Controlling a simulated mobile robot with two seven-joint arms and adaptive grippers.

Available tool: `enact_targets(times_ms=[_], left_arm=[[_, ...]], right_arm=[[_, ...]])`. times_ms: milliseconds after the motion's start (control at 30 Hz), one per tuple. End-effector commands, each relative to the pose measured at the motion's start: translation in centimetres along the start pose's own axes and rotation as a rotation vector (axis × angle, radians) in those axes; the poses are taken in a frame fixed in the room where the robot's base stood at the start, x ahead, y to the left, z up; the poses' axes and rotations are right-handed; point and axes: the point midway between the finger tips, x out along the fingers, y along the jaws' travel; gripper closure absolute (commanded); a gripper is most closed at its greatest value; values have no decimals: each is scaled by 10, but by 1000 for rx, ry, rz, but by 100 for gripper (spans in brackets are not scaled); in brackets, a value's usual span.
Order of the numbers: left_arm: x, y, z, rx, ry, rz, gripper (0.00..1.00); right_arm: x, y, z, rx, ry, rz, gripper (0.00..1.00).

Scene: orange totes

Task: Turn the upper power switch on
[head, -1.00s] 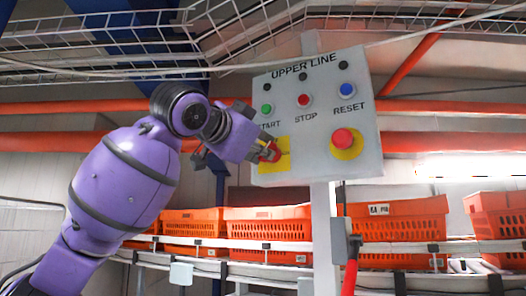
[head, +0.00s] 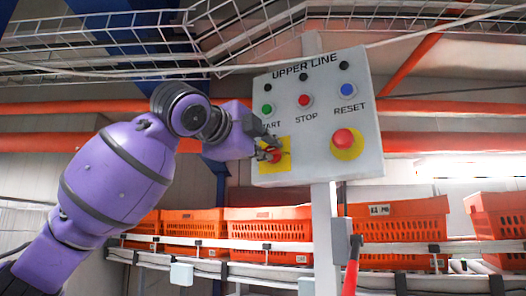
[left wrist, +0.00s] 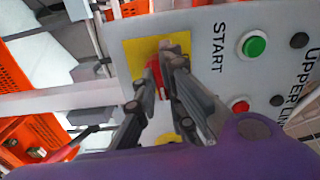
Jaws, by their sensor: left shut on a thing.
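The grey-white control panel (head: 372,140), labelled UPPER LINE, stands on a post right of centre in the head view. The power switch, a red handle (head: 275,158) on a yellow plate (head: 268,187), sits at its lower left, below START. My left gripper (head: 267,150) is at the switch, its fingers shut on the red handle. In the left wrist view the fingers (left wrist: 168,56) close around the red handle (left wrist: 153,76) in front of the yellow plate (left wrist: 138,52). They hide much of the handle, so its exact angle is hard to tell. My right gripper is out of view.
Close to the switch are the green START button (head: 267,111), red STOP button (head: 305,100), blue RESET button (head: 347,91) and a red mushroom button (head: 343,138). Orange totes (head: 400,220) line a rack behind. Wire trays (head: 100,40) and orange pipes run overhead.

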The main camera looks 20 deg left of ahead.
Motion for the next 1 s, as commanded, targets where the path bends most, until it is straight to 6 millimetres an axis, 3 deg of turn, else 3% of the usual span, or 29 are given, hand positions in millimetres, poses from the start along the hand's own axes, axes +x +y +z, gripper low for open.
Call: enact_targets(times_ms=[733, 767, 867, 1000], left_arm=[[0, 1, -2, 89, 4, 3, 100], [0, 1, -2, 89, 4, 4, 88], [0, 1, -2, 88, 3, 3, 75], [0, 1, -1, 87, 2, 3, 72]], right_arm=[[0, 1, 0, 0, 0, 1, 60], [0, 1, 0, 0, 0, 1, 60], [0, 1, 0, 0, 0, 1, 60], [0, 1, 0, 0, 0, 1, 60]])
